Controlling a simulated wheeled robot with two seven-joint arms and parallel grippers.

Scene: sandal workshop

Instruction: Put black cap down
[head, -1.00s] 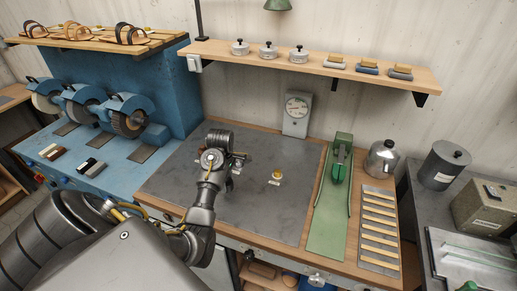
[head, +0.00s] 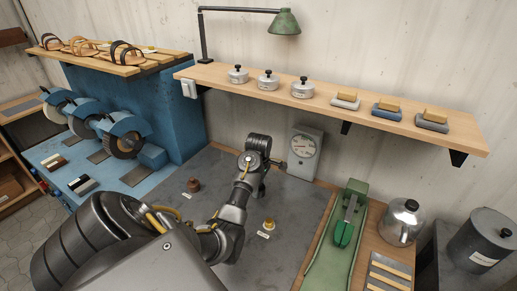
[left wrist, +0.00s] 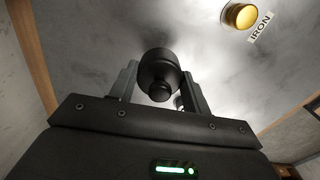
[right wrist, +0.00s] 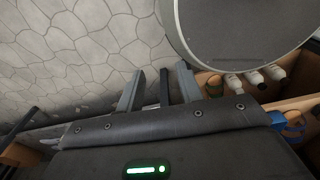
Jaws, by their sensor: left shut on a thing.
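The black cap (left wrist: 158,75) is dark and round with a small knob, and sits between the two fingers of my left gripper (left wrist: 159,88) in the left wrist view. In the head view my left gripper (head: 262,178) is over the back part of the grey mat (head: 290,255), left of the dial gauge; the arm hides the cap there. I cannot tell whether the cap touches the mat. My right gripper (right wrist: 160,88) shows in the right wrist view with fingers apart, above the floor; a dark bar shows between them.
A brass piece (head: 269,223) beside an IRON label (left wrist: 261,34) and a brown piece (head: 193,184) stand on the mat. The dial gauge (head: 303,153) is close to the gripper. A green tool (head: 345,225) and metal pot (head: 400,222) are at right. A shelf (head: 330,104) overhangs the back.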

